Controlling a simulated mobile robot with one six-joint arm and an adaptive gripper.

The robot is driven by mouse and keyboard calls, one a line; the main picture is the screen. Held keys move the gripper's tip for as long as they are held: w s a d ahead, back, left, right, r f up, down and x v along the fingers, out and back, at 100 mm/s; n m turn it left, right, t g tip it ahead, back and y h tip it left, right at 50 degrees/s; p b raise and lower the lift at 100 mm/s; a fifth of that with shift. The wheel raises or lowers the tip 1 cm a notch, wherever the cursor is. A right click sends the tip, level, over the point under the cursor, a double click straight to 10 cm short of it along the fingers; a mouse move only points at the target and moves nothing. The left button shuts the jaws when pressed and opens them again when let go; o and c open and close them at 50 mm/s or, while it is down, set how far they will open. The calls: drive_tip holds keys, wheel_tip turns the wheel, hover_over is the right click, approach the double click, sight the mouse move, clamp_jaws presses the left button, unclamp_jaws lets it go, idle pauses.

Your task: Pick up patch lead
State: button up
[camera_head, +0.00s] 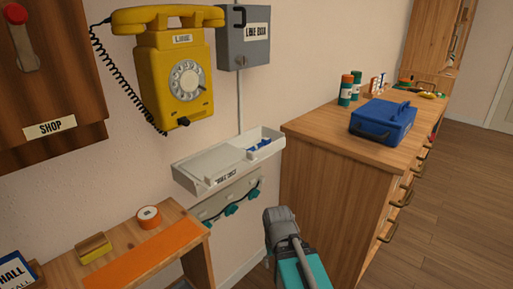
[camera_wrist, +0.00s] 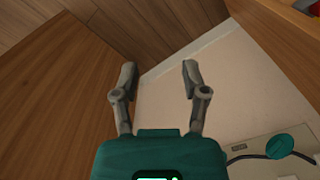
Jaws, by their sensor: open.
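The patch lead (camera_head: 232,210) seems to be the dark cable with teal plugs, on a pale panel on the wall under the white tray. In the wrist view, one teal plug (camera_wrist: 279,145) and some dark cable show at the lower right, on the panel. My gripper (camera_wrist: 159,72) is open, with nothing between its fingers. It is to one side of the lead and apart from it. In the head view, my gripper (camera_head: 281,222) is right of the panel, and its fingertips are hard to make out.
The wooden cabinet (camera_head: 315,195) stands close on the right, with a blue case (camera_head: 383,121) on top. The white tray (camera_head: 190,176) juts out above the panel. A yellow dial phone (camera_head: 178,65) hangs above. A low wooden bench (camera_head: 125,235) stands at the left.

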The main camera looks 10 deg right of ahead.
drive_tip(key=shift+o, duration=0.7)
wheel_tip(320, 180, up, 34)
drive_tip(key=m+t+p, duration=0.2)
drive_tip(key=m+p, duration=1)
drive_tip(key=p, duration=2.2)
hover_over(255, 145)
drive_tip(key=s, duration=0.2)
drive_tip(key=shift+a, duration=0.2)
drive_tip(key=shift+w, duration=0.3)
drive_tip(key=shift+w+f+b, duration=0.15)
drive_tip(key=shift+f+b, duration=0.95)
drive_tip(key=shift+b, duration=0.15)
